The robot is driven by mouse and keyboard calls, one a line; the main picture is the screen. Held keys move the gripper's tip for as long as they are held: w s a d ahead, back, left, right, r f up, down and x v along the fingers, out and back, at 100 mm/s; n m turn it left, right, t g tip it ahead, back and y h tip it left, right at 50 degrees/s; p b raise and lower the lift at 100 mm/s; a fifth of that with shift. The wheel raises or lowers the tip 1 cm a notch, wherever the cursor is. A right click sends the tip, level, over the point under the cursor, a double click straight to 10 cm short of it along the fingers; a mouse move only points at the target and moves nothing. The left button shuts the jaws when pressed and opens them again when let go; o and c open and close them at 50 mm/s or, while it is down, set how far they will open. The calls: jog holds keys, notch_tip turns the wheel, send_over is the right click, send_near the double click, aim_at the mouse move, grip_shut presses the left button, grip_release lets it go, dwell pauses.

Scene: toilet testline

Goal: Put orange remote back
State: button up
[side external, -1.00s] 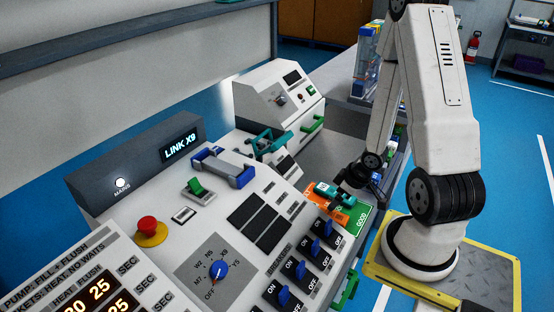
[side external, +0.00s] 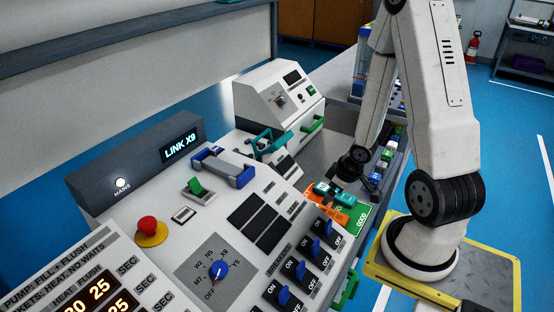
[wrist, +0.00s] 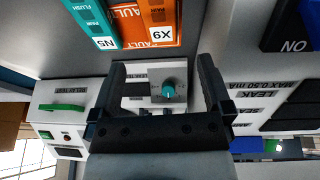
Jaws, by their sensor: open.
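The orange remote (side external: 318,200) lies near the right edge of the console, partly hidden by a teal remote (side external: 333,192) in the side view. In the wrist view the orange remote (wrist: 151,20) carries an X9 label and is cut off by the top edge. The teal remote (wrist: 92,22), labelled N5, is beside it on the left. My gripper (wrist: 160,75) is open with nothing held between its fingers. In the side view my gripper (side external: 346,168) is just behind the remotes, apart from them as far as I can tell.
A green GOOD surface (side external: 361,218) is beside the remotes. The console has blue breaker switches (side external: 315,246) and a blue-ended handle (side external: 222,167). A smaller white machine (side external: 277,97) stands behind. Several coloured items (side external: 385,156) line the bench at right.

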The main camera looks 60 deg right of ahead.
jog(key=shift+g+h, duration=0.3)
jog(key=shift+h, duration=0.1)
jog(key=w+a+r, duration=0.1)
jog(key=a+r, duration=0.1)
jog(key=w+a+r, duration=0.2)
jog(key=a, duration=0.1)
jog(key=w+a+r, duration=0.2)
jog(key=shift+a+r, duration=0.2)
jog(key=shift+r, duration=0.15)
jog(key=a+r+y, duration=0.1)
jog(key=a+r, duration=0.4)
jog(key=a, duration=0.5)
jog(key=shift+s+g, duration=0.2)
jog(key=shift+g, duration=0.2)
jog(key=shift+f, duration=0.1)
